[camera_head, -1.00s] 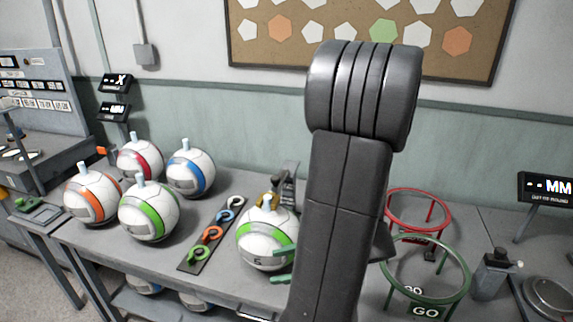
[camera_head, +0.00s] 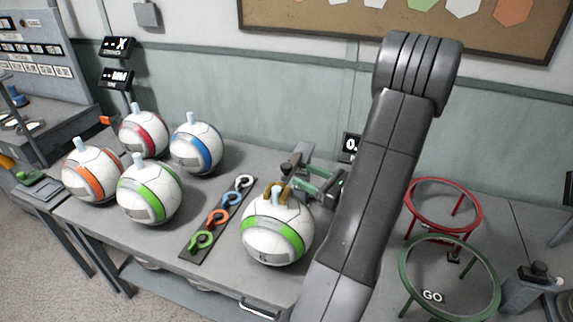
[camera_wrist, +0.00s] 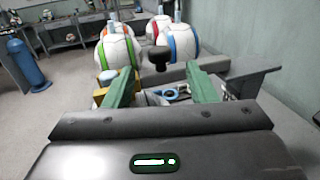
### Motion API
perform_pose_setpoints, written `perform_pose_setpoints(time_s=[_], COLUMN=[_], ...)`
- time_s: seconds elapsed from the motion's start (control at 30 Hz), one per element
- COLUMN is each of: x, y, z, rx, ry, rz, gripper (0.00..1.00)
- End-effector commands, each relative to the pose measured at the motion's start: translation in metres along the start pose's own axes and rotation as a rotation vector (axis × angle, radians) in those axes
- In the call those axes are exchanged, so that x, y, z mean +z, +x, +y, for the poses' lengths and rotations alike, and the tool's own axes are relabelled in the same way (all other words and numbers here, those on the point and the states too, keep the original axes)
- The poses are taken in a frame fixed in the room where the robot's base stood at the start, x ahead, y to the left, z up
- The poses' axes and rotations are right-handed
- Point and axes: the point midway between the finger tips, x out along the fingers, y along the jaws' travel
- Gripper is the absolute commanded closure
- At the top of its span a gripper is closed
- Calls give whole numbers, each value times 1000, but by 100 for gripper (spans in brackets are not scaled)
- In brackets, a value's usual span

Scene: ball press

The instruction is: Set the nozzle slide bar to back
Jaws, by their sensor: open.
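The nozzle device (camera_head: 297,160), a grey mechanism with yellow parts (camera_head: 275,193), stands on the bench behind a white ball with a green band (camera_head: 278,232). My gripper (camera_head: 316,181) has green fingers and is beside the device, on its right. In the wrist view my gripper (camera_wrist: 163,82) is open, its fingers apart. A black knob (camera_wrist: 158,60) shows between and beyond the fingertips, apart from them; it looks like the slide bar's handle. A yellow block (camera_wrist: 105,77) shows by the left finger. My forearm hides part of the bench, and the bar's exact position is unclear.
Several banded balls (camera_head: 150,195) stand at the left. A dark strip with coloured hooks (camera_head: 217,217) lies between them and the device. A red ring stand (camera_head: 443,205) and a green ring stand (camera_head: 450,277) are right of my arm. The wall is close behind.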

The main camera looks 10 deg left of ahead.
Motion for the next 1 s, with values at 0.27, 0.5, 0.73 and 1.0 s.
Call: perform_pose_setpoints(time_s=[0.27,0.5,0.73,1.0], x=[1,1,0,0], y=[50,72,75,75], z=[1,0,0,0], rx=[4,1,0,0], ry=[-1,-1,-1,-2], rz=[1,1,1,1], gripper=[49,49,49,80])
